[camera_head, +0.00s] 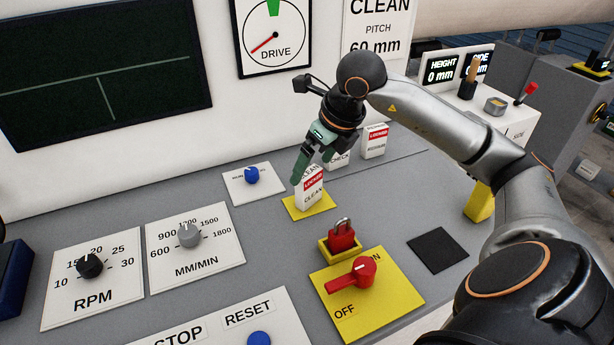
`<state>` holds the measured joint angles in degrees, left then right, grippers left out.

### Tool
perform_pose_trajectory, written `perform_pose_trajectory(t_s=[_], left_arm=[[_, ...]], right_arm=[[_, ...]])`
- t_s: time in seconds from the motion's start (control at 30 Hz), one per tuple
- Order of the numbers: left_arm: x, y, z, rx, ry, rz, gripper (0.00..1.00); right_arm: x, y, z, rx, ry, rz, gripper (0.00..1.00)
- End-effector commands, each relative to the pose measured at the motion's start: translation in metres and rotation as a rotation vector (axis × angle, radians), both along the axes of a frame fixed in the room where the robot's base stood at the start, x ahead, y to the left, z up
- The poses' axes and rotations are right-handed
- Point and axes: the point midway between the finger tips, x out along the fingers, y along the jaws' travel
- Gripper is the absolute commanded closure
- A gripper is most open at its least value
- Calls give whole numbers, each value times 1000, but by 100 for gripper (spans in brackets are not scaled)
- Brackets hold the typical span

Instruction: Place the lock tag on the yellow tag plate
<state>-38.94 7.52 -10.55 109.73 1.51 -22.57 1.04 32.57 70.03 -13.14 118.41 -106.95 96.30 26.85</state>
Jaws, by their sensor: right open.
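The white lock tag (312,188), with a red "LOCKED" band and the word "CLEAN", stands upright on the small yellow tag plate (295,210). My right gripper (308,170) is open at the top of the tag, its green fingers pointing down over it. One finger shows at the tag's left side; I cannot tell whether the fingers touch it. My left gripper is not in view.
More tags, one marked "CHECK" (338,160) and one with a red band (375,141), stand behind to the right. A red padlock (342,238) and a red switch handle (352,276) are in front.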

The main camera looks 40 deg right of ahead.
Motion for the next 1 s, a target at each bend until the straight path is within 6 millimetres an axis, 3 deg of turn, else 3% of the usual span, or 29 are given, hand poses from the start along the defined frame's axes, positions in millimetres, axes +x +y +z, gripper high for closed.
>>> perform_pose_trajectory(t_s=[0.1,0.3,1.0], left_arm=[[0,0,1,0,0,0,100],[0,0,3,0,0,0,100],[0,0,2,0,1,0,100]], right_arm=[[-9,-1,24,-1,-5,-2,0],[-18,-2,46,0,-2,-1,0],[-20,-2,49,1,0,-1,0]])
